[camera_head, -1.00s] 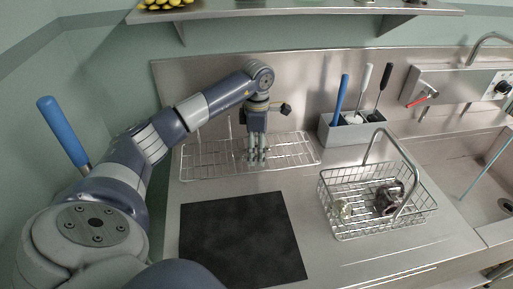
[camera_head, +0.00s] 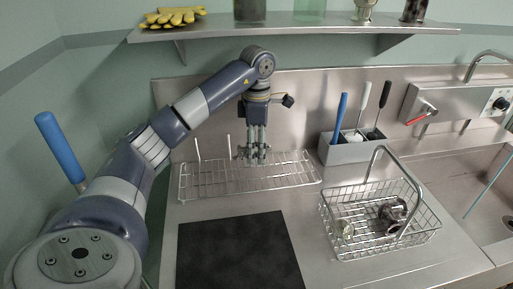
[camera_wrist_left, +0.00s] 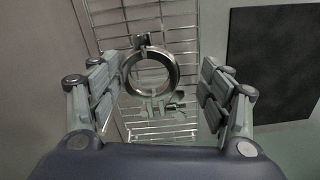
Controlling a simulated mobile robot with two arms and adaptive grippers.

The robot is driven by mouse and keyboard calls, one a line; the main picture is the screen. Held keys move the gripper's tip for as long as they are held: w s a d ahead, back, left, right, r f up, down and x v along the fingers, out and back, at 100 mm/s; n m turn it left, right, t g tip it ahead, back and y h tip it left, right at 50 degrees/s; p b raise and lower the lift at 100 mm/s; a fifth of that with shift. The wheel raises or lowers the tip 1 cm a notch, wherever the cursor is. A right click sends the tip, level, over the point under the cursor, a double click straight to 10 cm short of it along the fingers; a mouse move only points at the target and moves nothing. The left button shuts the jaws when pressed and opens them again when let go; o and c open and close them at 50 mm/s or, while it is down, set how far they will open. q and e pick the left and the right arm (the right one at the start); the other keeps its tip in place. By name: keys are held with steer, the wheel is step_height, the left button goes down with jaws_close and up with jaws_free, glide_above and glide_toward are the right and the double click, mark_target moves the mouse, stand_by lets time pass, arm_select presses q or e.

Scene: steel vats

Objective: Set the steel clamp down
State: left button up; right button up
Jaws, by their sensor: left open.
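My left gripper (camera_head: 256,158) points down over the wire drying rack (camera_head: 200,190), fingers spread apart. In the left wrist view, the open fingers (camera_wrist_left: 158,95) stand on either side of the steel clamp (camera_wrist_left: 173,72). The clamp is a shiny ring with a wing-nut screw at its near side and a small lug at its far side. It appears to lie on the rack's wires, and I see a gap between it and each finger. In the head view, the fingers make the clamp hard to pick out. My right gripper is not in view.
A black mat (camera_head: 240,255) lies in front of the rack. A wire basket (camera_head: 375,245) with a tall handle holds a dark metal part and a small pale item. A grey holder (camera_head: 350,151) with brushes stands behind it. The sink (camera_head: 480,200) is at right, the shelf (camera_head: 290,28) above.

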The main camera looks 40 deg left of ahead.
arm_select(q)
steer(key=o, duration=0.5)
